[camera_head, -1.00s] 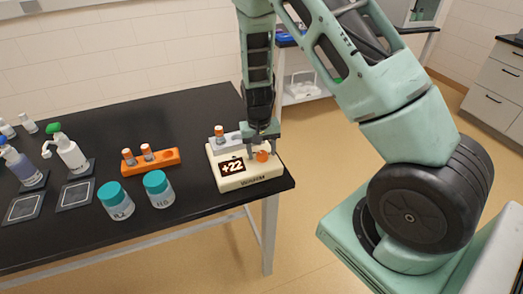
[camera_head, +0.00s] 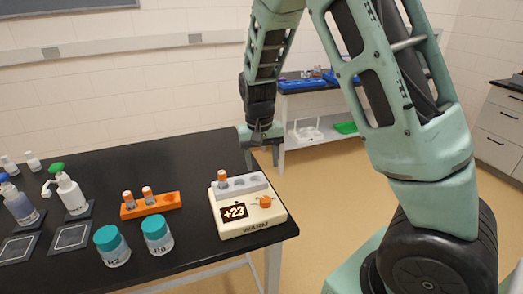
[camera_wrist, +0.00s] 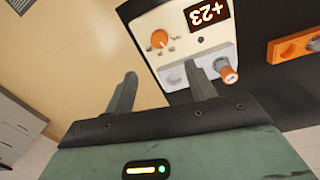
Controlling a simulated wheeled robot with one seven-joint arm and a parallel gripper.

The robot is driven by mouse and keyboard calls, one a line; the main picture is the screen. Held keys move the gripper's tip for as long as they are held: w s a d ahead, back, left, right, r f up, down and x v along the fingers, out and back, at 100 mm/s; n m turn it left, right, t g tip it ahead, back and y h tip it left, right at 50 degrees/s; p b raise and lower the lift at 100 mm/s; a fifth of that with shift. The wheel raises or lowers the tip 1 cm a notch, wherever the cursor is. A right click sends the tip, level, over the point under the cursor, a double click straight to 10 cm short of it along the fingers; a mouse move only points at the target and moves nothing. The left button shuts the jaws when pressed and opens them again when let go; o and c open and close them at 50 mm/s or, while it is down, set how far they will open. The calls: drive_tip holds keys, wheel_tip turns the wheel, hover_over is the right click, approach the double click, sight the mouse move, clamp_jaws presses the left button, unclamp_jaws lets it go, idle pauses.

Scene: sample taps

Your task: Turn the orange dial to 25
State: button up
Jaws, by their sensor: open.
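The orange dial (camera_head: 266,201) sits on the right of the cream device (camera_head: 228,228) near the table's right end. The device's display (camera_head: 235,211) reads +23. An orange-capped vial (camera_head: 222,178) stands in the grey rack part (camera_head: 246,185) behind the display. My gripper (camera_head: 263,148) is open and empty, raised behind the device and clear of the dial. In the wrist view the dial (camera_wrist: 159,39) shows beyond the two spread fingers (camera_wrist: 160,88), with nothing between them, and the display (camera_wrist: 208,12) also reads +23.
An orange rack (camera_head: 151,205) with two vials stands left of the device. Two teal-lidded jars (camera_head: 157,235) stand in front of the rack. Pump bottles (camera_head: 66,190) stand farther left on the black table (camera_head: 140,168). The table's right edge lies close to the device.

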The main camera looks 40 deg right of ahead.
drive_tip(key=shift+a+r, duration=0.1)
drive_tip(key=shift+r, duration=1.85)
drive_tip(key=shift+a, duration=0.1)
